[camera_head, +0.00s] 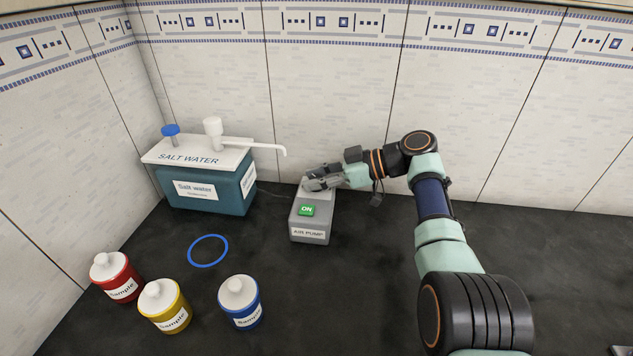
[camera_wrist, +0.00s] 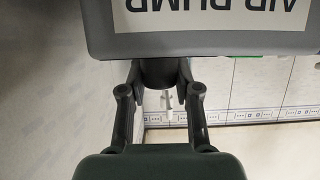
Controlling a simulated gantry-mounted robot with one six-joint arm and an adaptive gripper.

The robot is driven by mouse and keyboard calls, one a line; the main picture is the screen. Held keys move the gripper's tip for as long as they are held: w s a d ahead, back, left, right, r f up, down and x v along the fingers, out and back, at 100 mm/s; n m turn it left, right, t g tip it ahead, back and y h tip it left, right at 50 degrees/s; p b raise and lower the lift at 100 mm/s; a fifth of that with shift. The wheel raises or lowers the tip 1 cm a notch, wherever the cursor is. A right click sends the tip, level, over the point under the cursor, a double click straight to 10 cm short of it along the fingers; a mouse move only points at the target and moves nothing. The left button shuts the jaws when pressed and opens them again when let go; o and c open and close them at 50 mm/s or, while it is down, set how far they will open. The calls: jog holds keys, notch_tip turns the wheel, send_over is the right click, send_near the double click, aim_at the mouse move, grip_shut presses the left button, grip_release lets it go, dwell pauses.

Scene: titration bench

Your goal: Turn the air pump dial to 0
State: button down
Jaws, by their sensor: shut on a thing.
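The air pump (camera_head: 311,225) is a small grey box on the dark bench, with a green ON panel (camera_head: 306,210) on its top and an AIR PUMP label on its front. My gripper (camera_head: 314,184) is at the far end of the pump's top, reaching in from the right. In the wrist view the pump (camera_wrist: 200,42) appears upside down. There my gripper (camera_wrist: 160,75) has its two fingers closed on the dark round dial (camera_wrist: 162,72) at the pump's edge. The dial's markings and setting are hidden. In the head view my gripper covers the dial.
A blue salt water tank (camera_head: 205,190) with a white pump spout (camera_head: 262,145) stands left of the pump. Red (camera_head: 121,284), yellow (camera_head: 172,310) and blue (camera_head: 241,308) sample jars and a blue ring (camera_head: 208,235) lie nearer on the left.

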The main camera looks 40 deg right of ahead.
jog(key=shift+f, duration=0.25)
jog(key=c, duration=0.8)
grip_release()
jog(key=shift+r, duration=0.1)
jog(key=v, duration=0.7)
jog(key=shift+s+r, duration=0.15)
jog(key=shift+s, duration=0.05)
jog(key=shift+d, duration=0.1)
